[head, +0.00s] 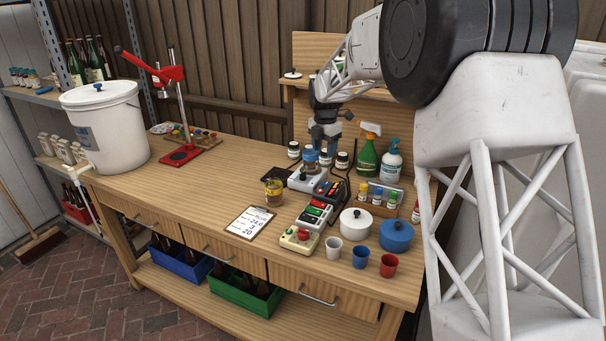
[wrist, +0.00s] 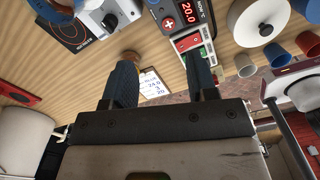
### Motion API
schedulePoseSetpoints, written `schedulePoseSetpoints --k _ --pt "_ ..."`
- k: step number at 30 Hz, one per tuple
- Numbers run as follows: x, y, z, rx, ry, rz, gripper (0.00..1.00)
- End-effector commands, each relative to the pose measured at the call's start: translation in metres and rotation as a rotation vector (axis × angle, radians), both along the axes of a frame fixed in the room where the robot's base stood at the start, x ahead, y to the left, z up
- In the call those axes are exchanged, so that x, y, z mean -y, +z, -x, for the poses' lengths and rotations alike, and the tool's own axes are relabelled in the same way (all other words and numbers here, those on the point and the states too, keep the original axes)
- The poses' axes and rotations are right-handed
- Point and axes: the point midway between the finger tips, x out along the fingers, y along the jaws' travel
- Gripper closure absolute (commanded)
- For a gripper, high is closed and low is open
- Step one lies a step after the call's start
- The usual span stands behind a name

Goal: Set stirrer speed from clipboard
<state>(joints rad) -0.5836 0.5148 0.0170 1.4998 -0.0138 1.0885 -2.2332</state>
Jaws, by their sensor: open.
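The clipboard (head: 250,223) lies flat near the front of the bench. Its white sheet has handwritten lines; 24.0, 3 and 20 can be made out, and it also shows in the wrist view (wrist: 152,84).
An amber glass (head: 274,192) stands left. A white pot (head: 355,224), a blue pot (head: 396,235) and cups are at right. The bench's left middle is clear.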

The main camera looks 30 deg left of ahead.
Motion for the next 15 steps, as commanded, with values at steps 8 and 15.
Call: schedulePoseSetpoints --k 8,15 --pt "-0.063 -0.042 -0.021 -0.018 0.216 0.006 0.47" --pt "-0.088 -0.059 -0.027 -0.023 0.31 0.006 0.47"
